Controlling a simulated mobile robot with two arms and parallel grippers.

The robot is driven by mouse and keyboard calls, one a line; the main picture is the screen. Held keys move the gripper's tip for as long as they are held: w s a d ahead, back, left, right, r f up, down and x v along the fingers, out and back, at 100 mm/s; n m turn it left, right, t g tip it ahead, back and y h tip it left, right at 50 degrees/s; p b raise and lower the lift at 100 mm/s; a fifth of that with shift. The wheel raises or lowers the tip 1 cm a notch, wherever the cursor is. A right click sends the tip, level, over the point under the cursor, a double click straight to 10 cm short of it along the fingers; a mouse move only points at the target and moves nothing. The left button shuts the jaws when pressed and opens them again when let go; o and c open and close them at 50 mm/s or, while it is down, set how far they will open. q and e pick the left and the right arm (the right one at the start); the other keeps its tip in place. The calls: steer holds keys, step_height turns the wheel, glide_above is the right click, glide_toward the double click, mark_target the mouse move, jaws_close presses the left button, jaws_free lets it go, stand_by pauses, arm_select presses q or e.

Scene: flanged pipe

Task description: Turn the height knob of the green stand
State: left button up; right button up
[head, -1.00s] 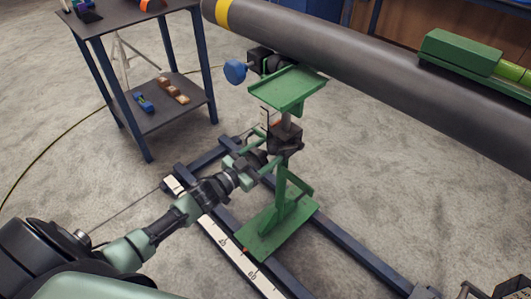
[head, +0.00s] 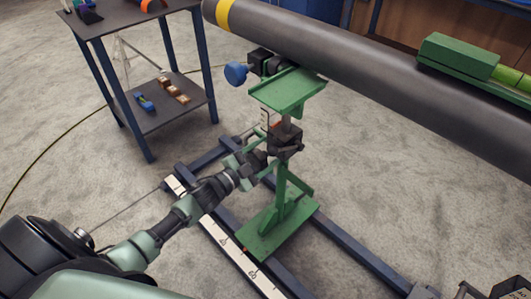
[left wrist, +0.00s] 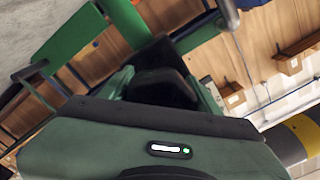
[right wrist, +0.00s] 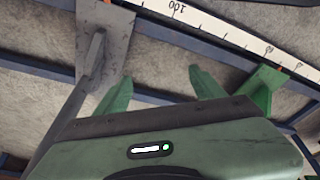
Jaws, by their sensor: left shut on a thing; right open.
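The green stand (head: 283,208) stands upright on the dark blue floor rails, with a green top plate (head: 290,91) and a black clamp block (head: 285,142) on its post. My left gripper (head: 258,160) reaches in from the left and is shut on the black height knob at the side of that block. The fingers hide most of the knob in the head view. In the left wrist view the dark knob (left wrist: 160,82) sits between the fingers. My right gripper (right wrist: 160,90) is open and empty, above the rails.
A large grey pipe (head: 370,75) with a yellow band runs behind the stand. A blue knob (head: 236,73) sticks out left of the top plate. A dark shelf table (head: 165,105) stands at the left. A white scale (head: 240,262) lies along the front rail.

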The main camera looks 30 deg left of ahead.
mark_target(254, 162)
arm_select(q)
steer(key=shift+m, duration=0.6)
arm_select(e)
steer(key=shift+w, duration=0.1)
steer(key=shift+d+f, duration=0.1)
steer(key=shift+d, duration=0.05)
arm_select(q)
steer(key=o, duration=1.4)
steer(key=shift+c, duration=0.2)
steer(key=shift+s, duration=0.15)
steer(key=shift+s+a, duration=0.15)
steer(key=shift+s, duration=0.2)
steer(key=p+v, duration=0.1)
steer(key=v, duration=0.6)
arm_select(e)
steer(key=f, duration=0.3)
steer(key=shift+s+f, duration=0.2)
steer(key=shift+s, duration=0.15)
